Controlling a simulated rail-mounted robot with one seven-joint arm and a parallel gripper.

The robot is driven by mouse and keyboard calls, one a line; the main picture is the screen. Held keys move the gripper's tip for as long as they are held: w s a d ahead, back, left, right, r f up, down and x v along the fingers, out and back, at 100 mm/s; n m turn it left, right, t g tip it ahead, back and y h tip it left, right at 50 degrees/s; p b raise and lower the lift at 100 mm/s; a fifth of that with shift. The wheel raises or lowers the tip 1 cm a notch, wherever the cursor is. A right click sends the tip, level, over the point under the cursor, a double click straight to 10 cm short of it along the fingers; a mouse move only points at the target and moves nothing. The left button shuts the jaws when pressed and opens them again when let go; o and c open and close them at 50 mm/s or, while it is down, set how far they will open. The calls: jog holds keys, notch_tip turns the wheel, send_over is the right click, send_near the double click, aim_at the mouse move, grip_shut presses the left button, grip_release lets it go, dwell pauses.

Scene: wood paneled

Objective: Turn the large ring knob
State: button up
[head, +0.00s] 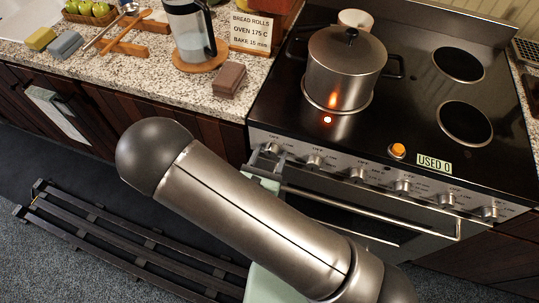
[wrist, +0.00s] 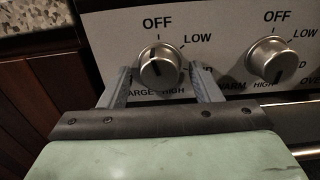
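The large ring knob (wrist: 160,66) is a round metal knob on the stove's front panel, with OFF above it, LOW to its upper right and HIGH below. The start of its lower label is hidden; "ARGE" shows. My gripper (wrist: 162,78) is open, with one finger left and one right of this knob; small gaps seem to show, though contact is hard to judge. In the head view it is the leftmost knob (head: 271,148), and my arm covers most of the gripper.
A second knob (wrist: 271,60) sits close to my right finger. More knobs line the panel above the oven handle (head: 380,215). A lidded pot (head: 345,70) stands on the stovetop, with a red glow in front. An orange cap (head: 398,150) lies near the front edge. Wood cabinets are left.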

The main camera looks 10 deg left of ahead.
jog(key=s+a+b, duration=0.2)
jog(key=s, duration=0.9)
jog(key=shift+s, duration=0.4)
jog(key=w+d+r+m+g+h, duration=0.1)
jog(key=d+r+m+g+h, duration=0.3)
jog(key=d+m+g, duration=0.5)
jog(key=d+r+m+g+h, duration=0.5)
jog(key=d+m+g, duration=0.3)
jog(key=d+m, duration=0.35)
jog(key=d+r+m+y, duration=0.3)
jog(key=r+m+y, duration=0.3)
jog(key=m+y, duration=0.6)
jog(key=shift+s+m, duration=0.45)
jog(key=shift+m, duration=0.2)
